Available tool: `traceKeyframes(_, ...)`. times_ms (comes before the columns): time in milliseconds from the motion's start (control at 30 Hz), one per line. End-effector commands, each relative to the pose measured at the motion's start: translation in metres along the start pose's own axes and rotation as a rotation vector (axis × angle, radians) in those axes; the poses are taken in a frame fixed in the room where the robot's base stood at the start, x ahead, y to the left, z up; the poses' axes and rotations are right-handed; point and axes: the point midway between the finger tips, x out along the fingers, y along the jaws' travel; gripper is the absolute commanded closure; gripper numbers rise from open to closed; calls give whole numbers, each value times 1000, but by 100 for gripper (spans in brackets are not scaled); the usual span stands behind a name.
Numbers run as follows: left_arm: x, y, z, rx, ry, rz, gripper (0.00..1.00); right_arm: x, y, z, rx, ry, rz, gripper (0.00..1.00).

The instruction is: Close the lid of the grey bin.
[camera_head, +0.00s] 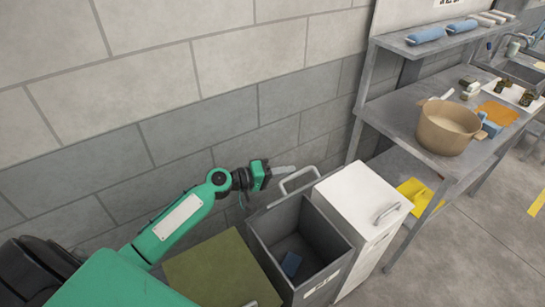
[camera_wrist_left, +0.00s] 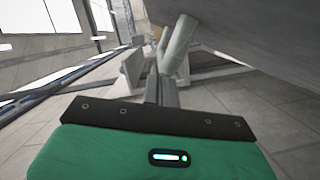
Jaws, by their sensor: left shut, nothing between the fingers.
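The grey bin (camera_head: 337,262) stands open in the head view, with a small blue object (camera_head: 291,264) inside. Its lid appears to be swung back toward the wall, mostly hidden, with its pale bar handle (camera_head: 300,177) showing above the bin's back edge. My left gripper (camera_head: 288,170) is shut and empty, just left of the handle. In the left wrist view the shut fingers (camera_wrist_left: 160,88) are close to a grey tube (camera_wrist_left: 178,45), which looks like the handle, beneath a large grey panel (camera_wrist_left: 255,30). I cannot tell whether they touch. My right gripper is out of view.
A white bin (camera_head: 362,200) with a shut lid stands close on the right. An olive-topped bin (camera_head: 222,272) stands on the left. The block wall (camera_head: 190,130) is right behind. A metal table (camera_head: 385,118) with a tan pot (camera_head: 446,125) is farther right.

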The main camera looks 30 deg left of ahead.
Motion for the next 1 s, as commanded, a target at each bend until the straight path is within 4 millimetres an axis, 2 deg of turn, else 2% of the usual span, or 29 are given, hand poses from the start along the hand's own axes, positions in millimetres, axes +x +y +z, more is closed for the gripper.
traceKeyframes(33, 4, -1, 16, 43, -4, -9, 100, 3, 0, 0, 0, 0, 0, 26)
traceKeyframes(267, 19, -7, 74, 253, -4, -65, 100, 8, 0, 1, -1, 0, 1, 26)
traceKeyframes(600, 40, -40, 152, 555, -2, -145, 100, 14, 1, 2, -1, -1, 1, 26)
traceKeyframes(800, 48, -65, 186, 704, -3, -185, 100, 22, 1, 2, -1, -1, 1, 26)
traceKeyframes(1000, 54, -86, 206, 763, -2, -199, 100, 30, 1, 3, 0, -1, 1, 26)
